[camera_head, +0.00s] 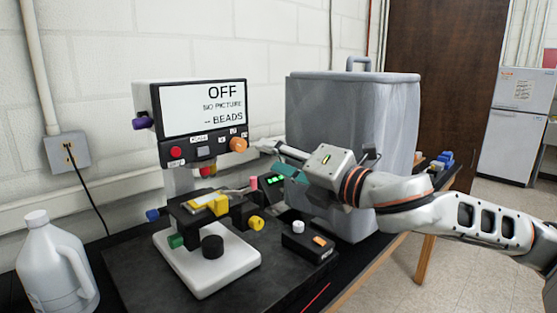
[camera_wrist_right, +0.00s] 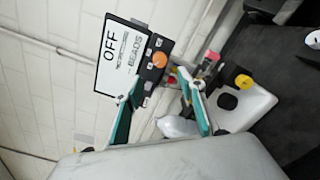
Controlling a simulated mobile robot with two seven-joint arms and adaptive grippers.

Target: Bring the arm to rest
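My right arm reaches in from the right in the head view. Its gripper (camera_head: 268,158) hangs in the air in front of the grey bin, right of the microscope-like device (camera_head: 207,245) and its screen. In the right wrist view the two teal-padded fingers of this gripper (camera_wrist_right: 160,84) stand apart with nothing gripped between them. My left gripper is in neither view.
A white jug (camera_head: 55,265) stands at the left. A small black control box (camera_head: 308,245) with a white knob sits right of the device. The tall grey bin (camera_head: 335,110) stands behind my right gripper. A wall outlet (camera_head: 67,151) with a cable is at left.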

